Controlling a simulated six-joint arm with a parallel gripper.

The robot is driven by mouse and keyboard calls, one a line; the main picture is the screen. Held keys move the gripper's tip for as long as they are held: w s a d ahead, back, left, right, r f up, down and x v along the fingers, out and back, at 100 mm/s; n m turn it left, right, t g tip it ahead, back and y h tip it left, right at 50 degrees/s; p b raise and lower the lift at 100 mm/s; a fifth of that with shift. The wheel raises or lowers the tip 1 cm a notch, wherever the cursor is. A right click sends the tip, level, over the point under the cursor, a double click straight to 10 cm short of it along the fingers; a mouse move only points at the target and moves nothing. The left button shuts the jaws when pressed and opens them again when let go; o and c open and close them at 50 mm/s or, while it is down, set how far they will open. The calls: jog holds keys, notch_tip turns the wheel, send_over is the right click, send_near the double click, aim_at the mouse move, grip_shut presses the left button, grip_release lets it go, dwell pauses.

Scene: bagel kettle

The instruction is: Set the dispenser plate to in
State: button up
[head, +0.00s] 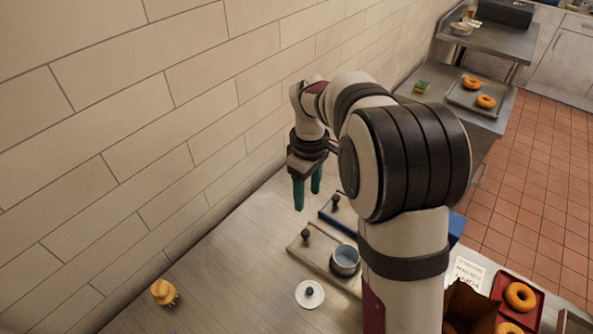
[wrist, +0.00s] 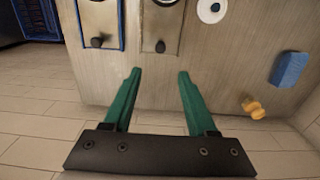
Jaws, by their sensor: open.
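My gripper (head: 307,200) is open and empty, its green fingers pointing down over the counter near the tiled wall. In the wrist view my gripper (wrist: 158,72) has its fingers spread apart. Two flat plates with dark knobs lie beyond the fingertips; I cannot tell for certain which is the dispenser plate. The beige plate's knob (head: 305,234) also shows in the wrist view (wrist: 160,47), ahead of the gap between the fingers. A metal cup (head: 345,261) stands at this plate. The blue-edged plate's knob (head: 336,200) also shows in the wrist view (wrist: 97,42). My arm hides part of both.
A white disc with a dark knob (head: 309,294) and a yellow-orange object (head: 163,292) lie on the counter. A blue block (wrist: 289,70) shows in the wrist view. A red tray (head: 534,310) holds bagels at the lower right. The counter's left part is mostly clear.

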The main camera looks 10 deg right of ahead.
aim_at(306, 231)
notch_tip(306, 231, down, 15)
jog(key=shift+f, duration=0.15)
grip_shut()
dwell(1.5)
